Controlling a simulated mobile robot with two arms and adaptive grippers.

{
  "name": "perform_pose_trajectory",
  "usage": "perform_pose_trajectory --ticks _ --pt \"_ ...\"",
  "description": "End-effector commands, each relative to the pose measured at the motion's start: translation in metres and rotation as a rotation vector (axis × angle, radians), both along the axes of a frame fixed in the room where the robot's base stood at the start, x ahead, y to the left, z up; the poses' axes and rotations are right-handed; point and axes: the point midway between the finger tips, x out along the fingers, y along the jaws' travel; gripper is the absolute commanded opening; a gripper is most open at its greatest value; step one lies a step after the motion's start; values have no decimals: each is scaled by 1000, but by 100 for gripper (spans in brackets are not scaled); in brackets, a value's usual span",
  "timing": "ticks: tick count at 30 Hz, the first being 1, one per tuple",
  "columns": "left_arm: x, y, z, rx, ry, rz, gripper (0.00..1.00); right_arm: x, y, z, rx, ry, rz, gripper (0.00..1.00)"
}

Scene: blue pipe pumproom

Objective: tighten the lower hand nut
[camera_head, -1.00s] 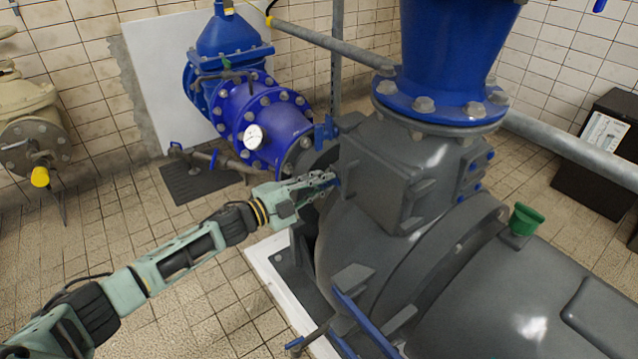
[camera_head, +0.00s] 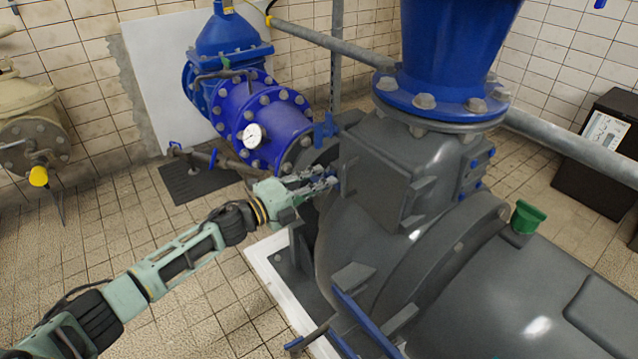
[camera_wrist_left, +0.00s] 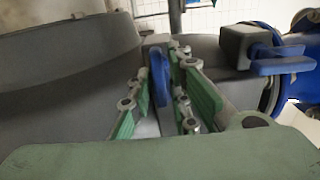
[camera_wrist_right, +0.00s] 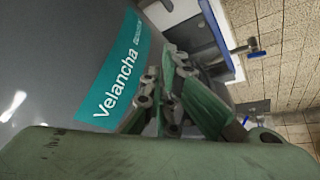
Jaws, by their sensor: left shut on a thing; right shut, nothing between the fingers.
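My left gripper (camera_head: 325,183) reaches in from the left to the side of the grey pump housing. In the left wrist view its fingers (camera_wrist_left: 162,95) are closed on a blue hand nut (camera_wrist_left: 160,78), the lower one, which stands edge-on between the pads. In the head view the fingers cover most of that nut. Another blue hand nut (camera_head: 325,132) sits higher on the housing, apart from the gripper; it also shows in the left wrist view (camera_wrist_left: 282,60). My right gripper (camera_wrist_right: 165,100) is shut and empty; it is outside the head view.
The grey pump housing (camera_head: 385,185) fills the space right of the left gripper. A blue valve with a gauge (camera_head: 252,136) stands behind. A teal Velancha label (camera_wrist_right: 122,85) on a grey surface is close to the right gripper. Tiled floor (camera_head: 200,310) is open at the lower left.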

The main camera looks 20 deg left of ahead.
Motion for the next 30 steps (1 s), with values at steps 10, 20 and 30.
perform_pose_trajectory --ticks 10,20,30 --pt "-1 -1 -2 9 -2 -4 24 0 0 0 0 -1 0 0" --pt "-1 0 -1 5 -1 -1 28 -1 0 -1 0 3 0 0" --pt "-38 30 -4 7 4 0 28 0 0 -1 0 2 0 0"
